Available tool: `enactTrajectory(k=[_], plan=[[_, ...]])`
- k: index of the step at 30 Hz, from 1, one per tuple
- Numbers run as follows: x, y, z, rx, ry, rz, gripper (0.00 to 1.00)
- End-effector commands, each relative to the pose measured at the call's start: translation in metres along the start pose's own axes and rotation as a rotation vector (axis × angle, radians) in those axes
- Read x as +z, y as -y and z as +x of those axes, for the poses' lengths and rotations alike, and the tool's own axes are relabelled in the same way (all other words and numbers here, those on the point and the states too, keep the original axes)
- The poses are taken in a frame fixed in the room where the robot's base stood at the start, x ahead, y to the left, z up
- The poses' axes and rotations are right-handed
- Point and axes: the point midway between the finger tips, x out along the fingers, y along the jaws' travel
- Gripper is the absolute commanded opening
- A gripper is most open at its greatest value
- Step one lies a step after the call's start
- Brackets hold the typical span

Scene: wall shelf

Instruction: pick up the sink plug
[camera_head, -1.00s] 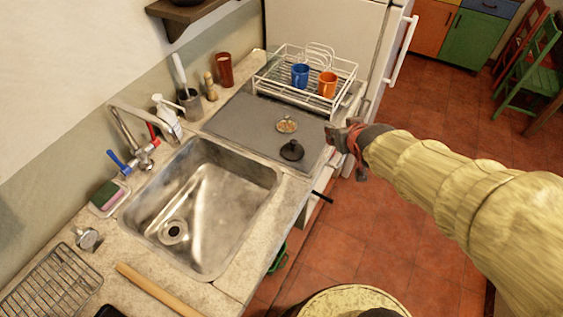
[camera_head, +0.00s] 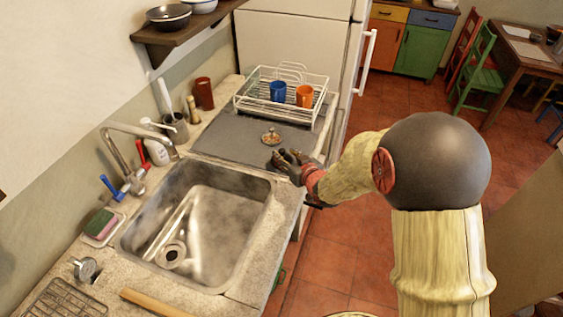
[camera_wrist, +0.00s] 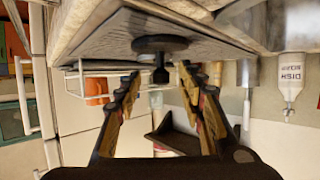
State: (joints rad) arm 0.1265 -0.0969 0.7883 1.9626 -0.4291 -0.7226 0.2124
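The sink plug, a black disc with a short knob, shows in the wrist view (camera_wrist: 160,45), where the picture is upside down. It sits on the grey worktop beside the sink. My gripper (camera_wrist: 160,76) is open, with one finger to each side of the knob in the picture. Neither finger clearly touches it. In the head view my gripper (camera_head: 284,160) is low at the front edge of the grey surface and hides most of the plug.
A white dish rack (camera_head: 250,103) with a blue mug (camera_head: 278,91) and an orange mug (camera_head: 304,96) stands farther back. The steel sink (camera_head: 225,205) is at front left. A dish soap bottle (camera_wrist: 291,78) shows in the wrist view.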

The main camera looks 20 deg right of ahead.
Motion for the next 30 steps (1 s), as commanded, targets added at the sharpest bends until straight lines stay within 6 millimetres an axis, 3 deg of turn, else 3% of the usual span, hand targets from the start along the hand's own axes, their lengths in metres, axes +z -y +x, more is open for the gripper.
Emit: enactTrajectory(k=[7, 16, 30], plan=[[0.001, 0.002, 0.033, -0.001, 0.002, 0.0, 0.39], [-0.001, 0.002, 0.037, 0.0, 0.002, 0.0, 0.39], [-0.001, 0.002, 0.036, 0.0, 0.002, 0.0, 0.12]])
